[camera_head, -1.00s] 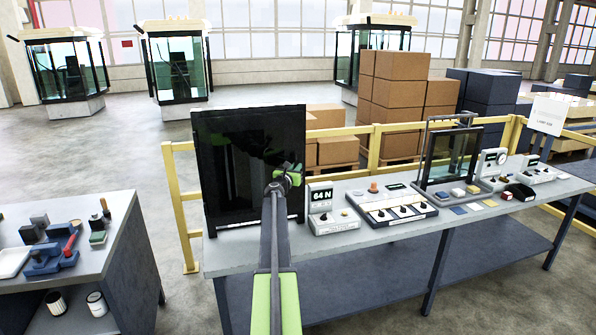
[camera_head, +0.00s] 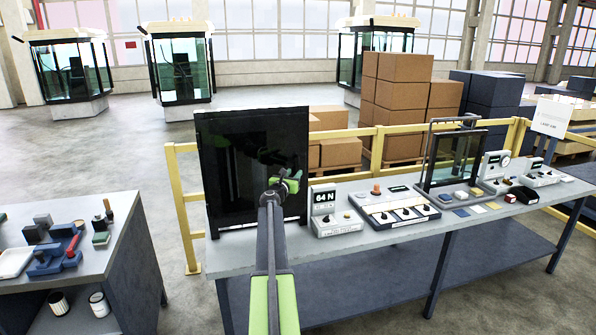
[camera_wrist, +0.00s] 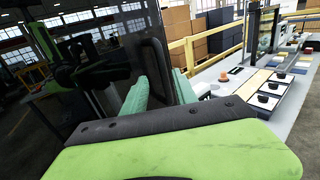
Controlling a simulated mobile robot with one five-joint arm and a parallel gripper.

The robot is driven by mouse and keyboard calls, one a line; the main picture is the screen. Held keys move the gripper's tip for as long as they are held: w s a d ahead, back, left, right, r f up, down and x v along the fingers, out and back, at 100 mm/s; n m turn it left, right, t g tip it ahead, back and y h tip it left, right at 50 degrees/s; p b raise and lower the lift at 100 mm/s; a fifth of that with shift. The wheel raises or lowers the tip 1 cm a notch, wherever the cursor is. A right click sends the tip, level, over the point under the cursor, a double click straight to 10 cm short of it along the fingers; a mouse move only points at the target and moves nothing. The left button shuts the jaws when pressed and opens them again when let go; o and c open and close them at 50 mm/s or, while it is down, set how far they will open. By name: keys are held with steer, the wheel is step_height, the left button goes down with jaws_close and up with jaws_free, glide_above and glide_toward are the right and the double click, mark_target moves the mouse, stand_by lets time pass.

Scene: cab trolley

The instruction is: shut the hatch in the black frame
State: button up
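The hatch (camera_head: 232,165) is a dark, glossy, see-through panel in a black frame (camera_head: 203,190), upright at the left end of the bench. I cannot tell from the head view how far it stands open. In the wrist view the dark panel (camera_wrist: 105,50) fills the left and mirrors my arm. A black upright handle (camera_wrist: 154,62) shows near its right edge. My gripper's two teal fingers (camera_wrist: 160,92) stand apart, with the handle between or just beyond them; contact is unclear.
On the bench (camera_head: 345,250), right of the panel, stand a "64 N" display box (camera_head: 324,203), a knob panel (camera_head: 395,212) and a smaller black frame with glass (camera_head: 450,160). A yellow rail (camera_head: 185,205) runs behind. A second table (camera_head: 125,225) with tools is at left.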

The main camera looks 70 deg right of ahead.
steer(key=s+a, duration=0.1)
steer(key=a, duration=1.1)
steer(key=shift+s, duration=0.3)
steer(key=shift+w, duration=0.1)
